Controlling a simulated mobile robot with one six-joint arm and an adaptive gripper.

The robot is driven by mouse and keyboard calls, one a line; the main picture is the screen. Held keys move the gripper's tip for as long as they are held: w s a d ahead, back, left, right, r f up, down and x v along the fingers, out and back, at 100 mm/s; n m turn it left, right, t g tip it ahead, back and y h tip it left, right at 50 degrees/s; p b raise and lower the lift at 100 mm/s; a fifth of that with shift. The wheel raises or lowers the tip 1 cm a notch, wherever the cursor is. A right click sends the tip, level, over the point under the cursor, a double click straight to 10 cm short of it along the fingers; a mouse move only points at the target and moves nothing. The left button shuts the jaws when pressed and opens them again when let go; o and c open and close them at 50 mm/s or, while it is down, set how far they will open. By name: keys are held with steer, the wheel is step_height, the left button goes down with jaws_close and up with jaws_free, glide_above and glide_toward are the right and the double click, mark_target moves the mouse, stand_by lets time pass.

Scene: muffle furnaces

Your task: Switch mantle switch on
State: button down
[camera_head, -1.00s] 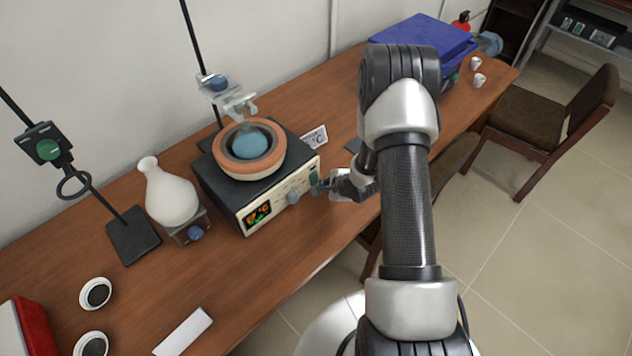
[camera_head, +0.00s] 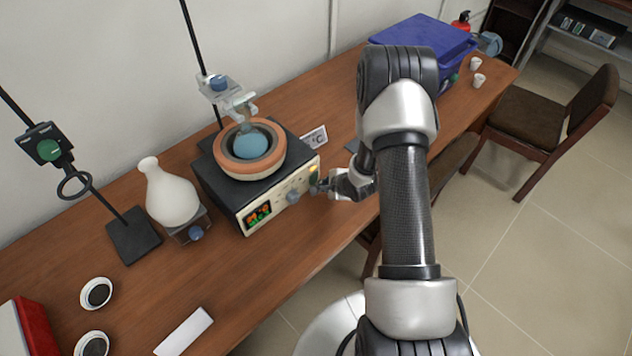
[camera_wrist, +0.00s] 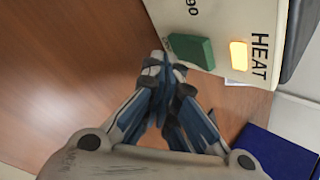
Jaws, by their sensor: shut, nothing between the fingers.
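The heating mantle (camera_head: 249,150) has an orange ring around a blue round body and sits on a dark-topped control box with a cream front. In the wrist view its green switch (camera_wrist: 192,50) is beside a glowing yellow lamp (camera_wrist: 239,55) and the word HEAT. The lamp also glows in the head view (camera_head: 313,168). My gripper (camera_wrist: 160,62) is shut and empty, its fingertips right at the near end of the green switch; I cannot tell whether they touch.
A knob (camera_head: 293,197) and lit display (camera_head: 257,214) are on the same panel. A clamp stand (camera_head: 222,88) rises behind the mantle. A white flask (camera_head: 170,195) stands to the left. A blue box (camera_head: 415,45) is at the table's far end. The table's front edge is close below my gripper.

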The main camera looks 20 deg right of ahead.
steer(key=shift+s+d, duration=0.2)
steer(key=shift+s, duration=0.35)
steer(key=shift+s+r, duration=0.1)
steer(key=shift+s+d+r+p, duration=0.1)
steer(key=shift+s+d+p, duration=0.2)
steer(key=shift+s, duration=0.45)
steer(key=shift+s+d+r+p, duration=0.1)
steer(key=shift+s+d+p, duration=0.2)
steer(key=shift+s, duration=0.45)
steer(key=shift+s+d+r+p, duration=0.1)
steer(key=shift+s+d+p, duration=0.2)
steer(key=shift+s, duration=0.45)
